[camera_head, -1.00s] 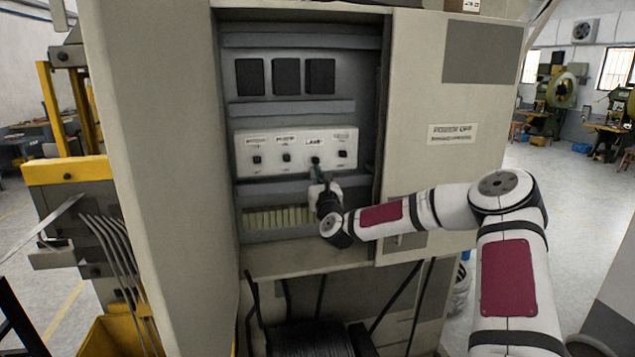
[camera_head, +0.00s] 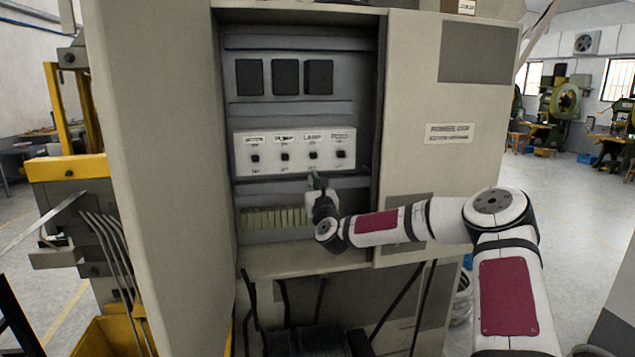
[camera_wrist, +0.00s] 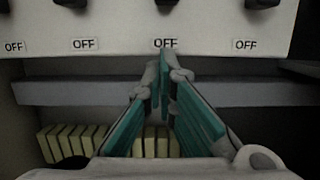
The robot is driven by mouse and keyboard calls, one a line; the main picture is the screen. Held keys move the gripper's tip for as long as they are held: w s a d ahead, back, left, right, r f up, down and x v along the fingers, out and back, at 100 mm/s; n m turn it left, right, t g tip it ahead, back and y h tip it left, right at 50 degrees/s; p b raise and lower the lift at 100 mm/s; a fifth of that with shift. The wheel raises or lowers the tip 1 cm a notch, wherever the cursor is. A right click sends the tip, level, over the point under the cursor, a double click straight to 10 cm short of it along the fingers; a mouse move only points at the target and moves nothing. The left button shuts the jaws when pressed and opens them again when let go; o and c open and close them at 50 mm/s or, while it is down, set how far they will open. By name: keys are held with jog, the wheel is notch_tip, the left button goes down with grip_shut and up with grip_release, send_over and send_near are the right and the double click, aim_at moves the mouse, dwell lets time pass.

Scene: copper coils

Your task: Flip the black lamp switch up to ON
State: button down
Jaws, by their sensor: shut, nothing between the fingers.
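The black lamp switch (camera_head: 313,155) is third from the left on the white switch panel (camera_head: 270,168), under the LAMP label. In the wrist view, the lower part of the lamp switch (camera_wrist: 165,4) shows at the top edge, above an OFF label. Its upper part is cut off, and I cannot tell whether it is up or down. My gripper (camera_head: 315,178) is just below the panel, under the lamp switch and apart from it. In the wrist view, the teal fingers of my gripper (camera_wrist: 163,75) are shut at the tips and empty.
Similar black switches, including the pump switch (camera_head: 284,156), sit either side on the panel. A grey rail (camera_wrist: 70,93) runs below it, with a row of yellowish blocks (camera_head: 275,218) lower. The cabinet's open door (camera_head: 450,100) stands to the right.

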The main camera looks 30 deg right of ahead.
jog(key=v, duration=1)
jog(key=shift+d+f, duration=0.1)
jog(key=shift+f, duration=0.05)
